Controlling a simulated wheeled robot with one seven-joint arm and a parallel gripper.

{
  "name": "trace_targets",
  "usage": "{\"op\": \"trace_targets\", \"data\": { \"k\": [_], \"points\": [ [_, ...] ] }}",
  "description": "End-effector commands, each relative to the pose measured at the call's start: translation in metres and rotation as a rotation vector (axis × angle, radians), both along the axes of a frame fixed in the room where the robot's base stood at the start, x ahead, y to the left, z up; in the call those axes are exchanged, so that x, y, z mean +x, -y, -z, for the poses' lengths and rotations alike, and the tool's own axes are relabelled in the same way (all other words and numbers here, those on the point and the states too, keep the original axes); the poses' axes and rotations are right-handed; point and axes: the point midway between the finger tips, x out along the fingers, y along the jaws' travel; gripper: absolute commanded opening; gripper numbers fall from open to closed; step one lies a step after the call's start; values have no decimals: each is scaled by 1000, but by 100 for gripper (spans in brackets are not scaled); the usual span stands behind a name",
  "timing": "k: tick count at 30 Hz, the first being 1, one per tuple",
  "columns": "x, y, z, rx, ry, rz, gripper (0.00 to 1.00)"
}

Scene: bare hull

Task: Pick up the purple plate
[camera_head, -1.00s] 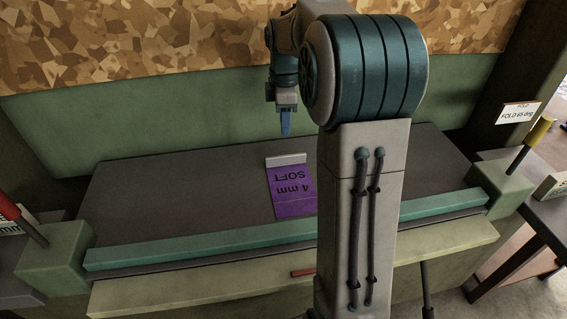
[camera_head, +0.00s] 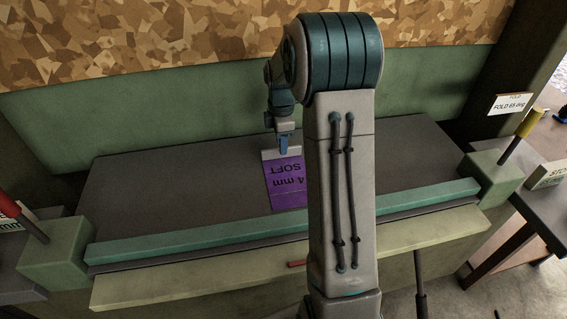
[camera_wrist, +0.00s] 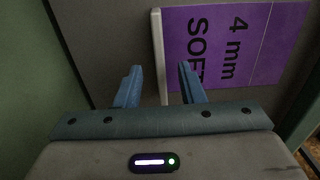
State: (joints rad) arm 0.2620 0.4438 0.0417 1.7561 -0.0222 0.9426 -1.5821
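The purple plate (camera_head: 287,187) lies flat on the dark bed of the bench, marked "4 mm SOFT". A pale raised strip (camera_head: 281,154) runs along its far edge. In the wrist view the purple plate (camera_wrist: 230,50) is beyond and right of the fingers, and the pale strip (camera_wrist: 159,55) points into the space between them. My gripper (camera_head: 283,148) is over the strip, pointing down. In the wrist view my gripper (camera_wrist: 160,74) has its two blue fingers apart with nothing gripped. Whether the fingers are level with the strip I cannot tell. My arm hides part of the bench right of the plate.
A teal bar (camera_head: 190,229) crosses the bed in front of the plate, between two green end blocks with handles. A green wall (camera_head: 150,120) stands behind the bed. The dark bed (camera_head: 170,185) left of the plate is clear. A sign (camera_head: 510,104) reads "FOLD 65 deg".

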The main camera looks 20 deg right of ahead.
Motion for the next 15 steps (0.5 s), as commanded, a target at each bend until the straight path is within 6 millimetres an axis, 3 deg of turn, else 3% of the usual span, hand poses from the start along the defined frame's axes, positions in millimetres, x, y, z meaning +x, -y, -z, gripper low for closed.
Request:
{"op": "trace_targets", "data": {
  "k": [6,14,15],
  "points": [
    [-1,-1,26,1,-1,0,35],
    [0,-1,30,0,1,0,35],
    [0,-1,30,0,1,0,27]
  ]
}}
